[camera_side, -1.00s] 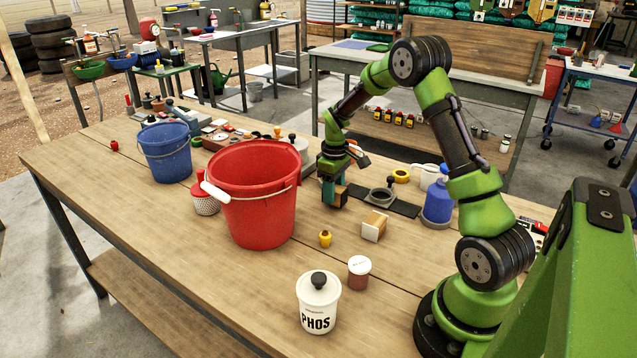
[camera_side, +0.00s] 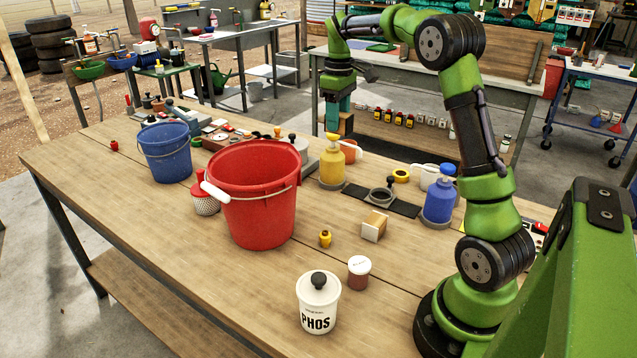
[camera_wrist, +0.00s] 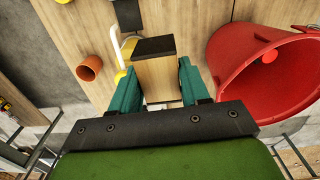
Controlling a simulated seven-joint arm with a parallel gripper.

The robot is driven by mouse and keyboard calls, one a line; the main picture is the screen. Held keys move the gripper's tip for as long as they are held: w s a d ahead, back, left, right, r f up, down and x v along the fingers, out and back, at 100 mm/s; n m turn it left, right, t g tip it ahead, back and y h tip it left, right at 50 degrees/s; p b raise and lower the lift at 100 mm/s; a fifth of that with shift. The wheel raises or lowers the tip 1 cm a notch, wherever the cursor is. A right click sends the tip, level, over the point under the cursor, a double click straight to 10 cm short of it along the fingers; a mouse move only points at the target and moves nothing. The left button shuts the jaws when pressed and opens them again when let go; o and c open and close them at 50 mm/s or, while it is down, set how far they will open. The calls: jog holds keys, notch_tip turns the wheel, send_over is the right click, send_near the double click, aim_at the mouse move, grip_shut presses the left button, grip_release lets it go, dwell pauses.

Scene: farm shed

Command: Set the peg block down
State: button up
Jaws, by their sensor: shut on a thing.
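My gripper (camera_side: 338,105) is raised above the far side of the bench. It is shut on the peg block (camera_side: 346,123), a wooden block, which hangs upright below the fingers and clear of the bench. In the wrist view, the teal fingers of my gripper (camera_wrist: 166,84) press on both sides of the block (camera_wrist: 157,76), and its dark end faces away from my wrist. The fingers hide parts of the block's sides.
A yellow pump bottle (camera_side: 331,165) stands just below the held block, beside an orange pot (camera_side: 351,152). The large red bucket (camera_side: 252,205) is to the left. A pale wooden block (camera_side: 374,226) and a blue bottle (camera_side: 438,203) are nearer. The bench's front left is clear.

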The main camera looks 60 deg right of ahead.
jog(key=d, duration=1.6)
jog(key=shift+m, duration=0.3)
jog(key=f, duration=2.1)
jog(key=shift+s+a+f, duration=0.1)
jog(key=shift+s+f, duration=0.05)
jog(key=shift+s, duration=0.05)
jog(key=shift+f, duration=0.1)
jog(key=o, duration=1.1)
